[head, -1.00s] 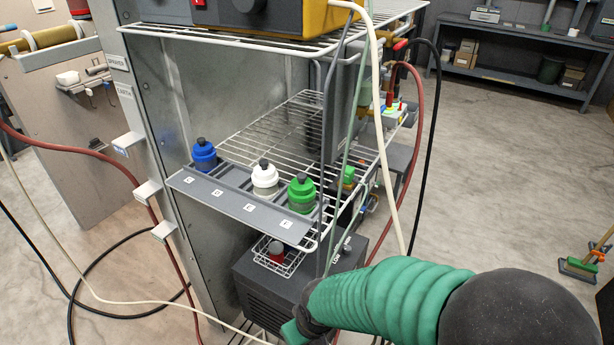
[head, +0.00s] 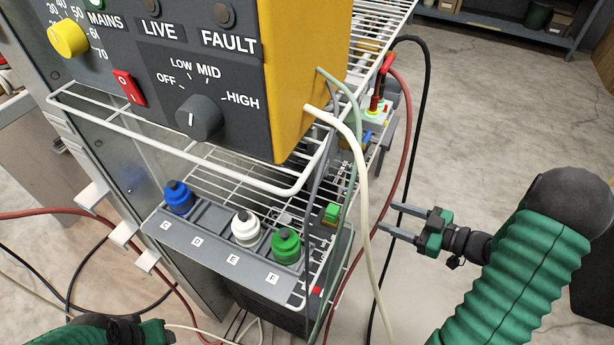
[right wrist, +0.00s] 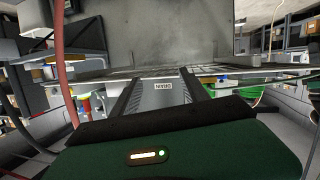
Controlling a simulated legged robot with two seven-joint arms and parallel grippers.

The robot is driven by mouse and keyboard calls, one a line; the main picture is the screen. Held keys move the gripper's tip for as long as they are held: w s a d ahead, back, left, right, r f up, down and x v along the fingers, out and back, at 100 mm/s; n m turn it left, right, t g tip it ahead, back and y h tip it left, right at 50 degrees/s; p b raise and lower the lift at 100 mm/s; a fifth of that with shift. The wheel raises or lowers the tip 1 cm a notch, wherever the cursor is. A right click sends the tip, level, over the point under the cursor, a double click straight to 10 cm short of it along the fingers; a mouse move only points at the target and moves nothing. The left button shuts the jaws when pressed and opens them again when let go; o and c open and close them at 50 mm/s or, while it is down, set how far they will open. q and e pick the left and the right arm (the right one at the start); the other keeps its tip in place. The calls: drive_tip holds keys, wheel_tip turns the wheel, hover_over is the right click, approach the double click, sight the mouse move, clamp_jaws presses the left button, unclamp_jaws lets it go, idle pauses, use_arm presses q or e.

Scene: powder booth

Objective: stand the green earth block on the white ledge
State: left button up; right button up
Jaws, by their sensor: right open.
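A small green block (head: 332,212), which I take for the earth block, shows at the right side of the wire shelf, partly behind hanging cables. Three small white ledges jut from the cabinet's left side: an upper one (head: 92,194), a middle one (head: 124,232) and a lower one (head: 148,260). They look empty; which one is meant is unclear. My right gripper (head: 386,217) is open and empty, to the right of the green block and apart from it. Its fingers point left. My left gripper (head: 145,331) is partly in view at the bottom left; its fingers are not clear.
Blue (head: 178,197), white (head: 245,228) and green (head: 286,246) knobbed pots stand along the labelled grey strip (head: 215,248). A yellow-sided control box (head: 300,80) overhangs from the upper shelf. Cream (head: 364,180), green and red hoses hang between my right gripper and the shelf.

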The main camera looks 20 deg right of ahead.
drive_tip(key=s+a+r+y+p, duration=0.1)
drive_tip(key=s+a+r+y, duration=0.25)
drive_tip(key=s+r, duration=0.35)
drive_tip(key=y, duration=0.1)
approach(338, 213)
drive_tip(key=d+x, duration=0.1)
drive_tip(key=x, duration=0.2)
drive_tip(key=shift+n, duration=0.5)
drive_tip(key=x, duration=0.5)
drive_tip(key=p+x, duration=0.1)
drive_tip(key=x, duration=0.1)
drive_tip(key=shift+s+a, duration=0.1)
drive_tip(key=shift+a, duration=0.5)
drive_tip(key=shift+w, duration=0.2)
drive_tip(key=shift+d+t, duration=0.3)
drive_tip(key=shift+s+d+f, duration=0.1)
drive_tip(key=shift+d, duration=0.05)
drive_tip(key=shift+c, duration=1.2)
drive_tip(key=c, duration=0.5)
use_arm(q)
drive_tip(key=shift+w+a+r, duration=0.15)
drive_tip(key=shift+a+r, duration=0.5)
drive_tip(key=shift+r, duration=0.35)
drive_tip(key=shift+w+a+r, duration=0.15)
drive_tip(key=shift+a+r, duration=0.5)
drive_tip(key=shift+r, duration=0.35)
use_arm(e)
drive_tip(key=shift+a, duration=0.3)
clamp_jaws()
